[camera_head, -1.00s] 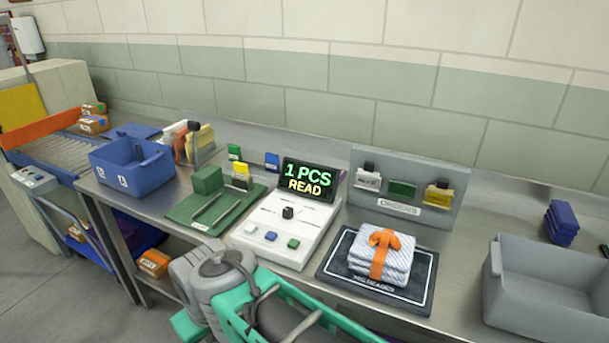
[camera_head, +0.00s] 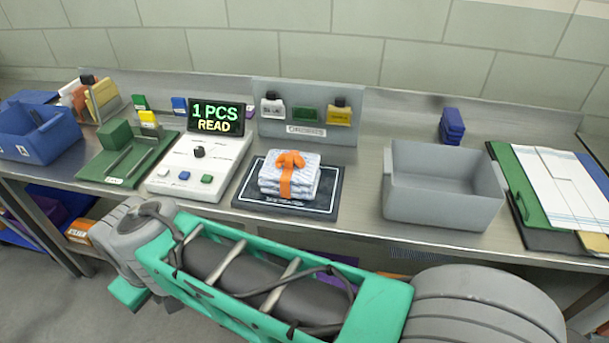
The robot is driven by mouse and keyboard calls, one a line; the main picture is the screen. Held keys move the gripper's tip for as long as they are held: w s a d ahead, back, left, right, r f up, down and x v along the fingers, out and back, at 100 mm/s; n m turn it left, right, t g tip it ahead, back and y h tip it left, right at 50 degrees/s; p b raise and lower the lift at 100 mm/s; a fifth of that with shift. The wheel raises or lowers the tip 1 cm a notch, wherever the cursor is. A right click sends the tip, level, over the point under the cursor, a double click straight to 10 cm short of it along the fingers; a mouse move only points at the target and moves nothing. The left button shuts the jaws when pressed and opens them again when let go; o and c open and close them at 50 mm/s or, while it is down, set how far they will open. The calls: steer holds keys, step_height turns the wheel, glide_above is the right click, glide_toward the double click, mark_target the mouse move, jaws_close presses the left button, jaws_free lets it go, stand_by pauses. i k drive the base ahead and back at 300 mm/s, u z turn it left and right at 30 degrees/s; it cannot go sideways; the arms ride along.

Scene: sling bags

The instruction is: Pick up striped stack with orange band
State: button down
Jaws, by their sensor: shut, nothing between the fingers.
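The striped stack (camera_head: 290,183) is a folded pile of white and blue-grey striped cloth with an orange band (camera_head: 286,190) around it and an orange bow on top. It lies flat on a dark mat (camera_head: 249,191) with a white border line, in the middle of the metal bench. My teal and grey arm crosses the bottom of the view, in front of the bench. My gripper is not visible, so its place relative to the stack cannot be seen.
A white reader (camera_head: 218,157) with a "1 PCS READ" screen stands left of the mat. An empty grey bin (camera_head: 443,205) stands to its right. A grey panel (camera_head: 352,125) with small coloured blocks rises behind. A green board (camera_head: 102,178) and blue bin (camera_head: 38,150) are farther left.

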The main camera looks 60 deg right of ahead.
mark_target(283, 173)
steer(key=u, duration=1)
steer(key=k, duration=0.1)
steer(key=z, duration=1.65)
steer(key=i, duration=0.3)
steer(key=z, duration=1.9)
steer(key=k, duration=0.9)
steer(key=u, duration=1.7)
steer(key=i, duration=0.5)
steer(key=u, duration=0.1)
